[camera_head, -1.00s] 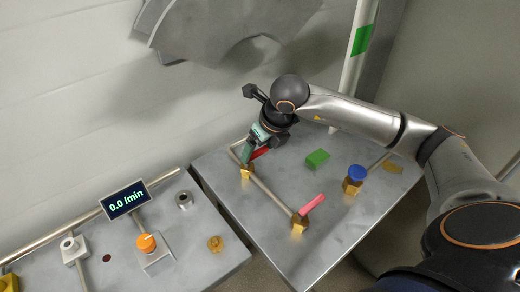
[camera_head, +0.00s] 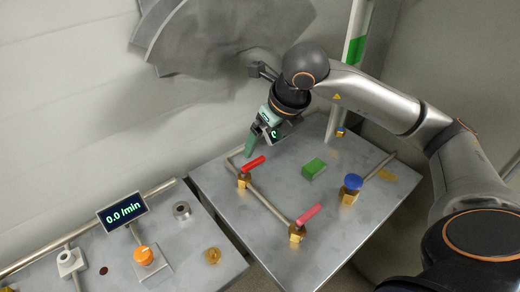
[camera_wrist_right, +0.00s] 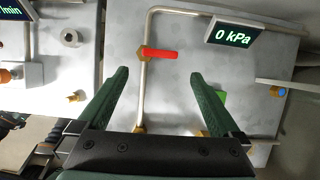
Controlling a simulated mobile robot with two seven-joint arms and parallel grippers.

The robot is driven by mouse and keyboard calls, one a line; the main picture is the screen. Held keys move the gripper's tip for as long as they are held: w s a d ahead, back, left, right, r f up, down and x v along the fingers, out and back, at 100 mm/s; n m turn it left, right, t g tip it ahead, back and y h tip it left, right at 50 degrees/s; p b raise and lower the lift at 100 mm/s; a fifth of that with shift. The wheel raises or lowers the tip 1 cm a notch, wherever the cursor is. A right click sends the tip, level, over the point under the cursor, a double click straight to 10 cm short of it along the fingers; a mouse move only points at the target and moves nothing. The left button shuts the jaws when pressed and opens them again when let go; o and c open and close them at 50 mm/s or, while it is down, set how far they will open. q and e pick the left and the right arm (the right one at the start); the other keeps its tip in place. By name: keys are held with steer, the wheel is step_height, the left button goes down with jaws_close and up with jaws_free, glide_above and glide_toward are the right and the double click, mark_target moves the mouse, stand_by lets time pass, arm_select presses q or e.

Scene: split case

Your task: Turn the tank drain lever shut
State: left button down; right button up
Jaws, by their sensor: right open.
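A red lever (camera_head: 253,163) sits on a brass valve (camera_head: 243,182) at the back left of the right-hand metal panel. It also shows in the right wrist view (camera_wrist_right: 161,53), lying across the pipe and pointing right. A second, pinkish-red lever (camera_head: 308,214) sits on a brass valve (camera_head: 296,234) at the front. Which one is the tank drain lever is not marked. My right gripper (camera_head: 254,146) is above and behind the back lever, apart from it. In the wrist view its green fingers (camera_wrist_right: 158,78) are wide open and empty. My left gripper is out of view.
A green block (camera_head: 313,168) and a blue-topped valve (camera_head: 352,184) stand on the same panel. A "0 kPa" display (camera_wrist_right: 243,35) shows in the wrist view. The left panel carries a "0.0 l/min" display (camera_head: 124,212) and an orange knob (camera_head: 144,255). A gap separates the panels.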

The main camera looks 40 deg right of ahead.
steer(key=shift+v, duration=1.6)
